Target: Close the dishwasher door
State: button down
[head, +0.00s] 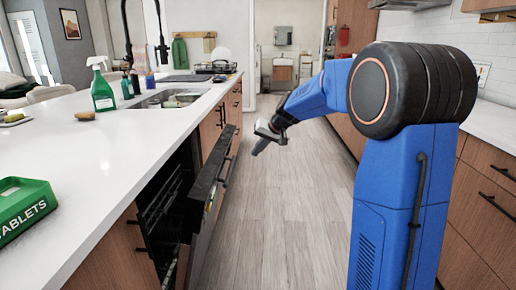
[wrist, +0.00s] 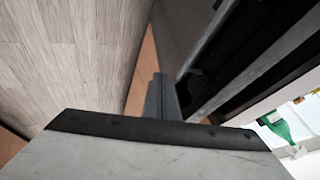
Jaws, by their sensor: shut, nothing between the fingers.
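The dishwasher door (head: 213,185) is partly open in the head view. It stands tilted out from the island front, with the dark dishwasher cavity and racks (head: 162,212) showing behind it. My gripper (head: 260,150) is to the right of the door's upper part, over the aisle, pointing down and left toward the door. Its fingers are shut and empty. In the wrist view the shut fingers (wrist: 161,95) show beside the dark door (wrist: 190,30). I cannot tell whether they touch it.
The white island counter (head: 110,140) holds a green tablets box (head: 24,208), a green spray bottle (head: 102,92) and a sink (head: 172,98). The wooden floor (head: 280,220) of the aisle is clear. Wooden cabinets (head: 485,200) line the right side.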

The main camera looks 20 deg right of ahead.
jog(key=w+a+f, duration=0.4)
jog(key=a, duration=0.1)
jog(key=shift+w+a+f, duration=0.15)
jog(key=shift+w+a, duration=0.05)
jog(key=shift+w, duration=0.15)
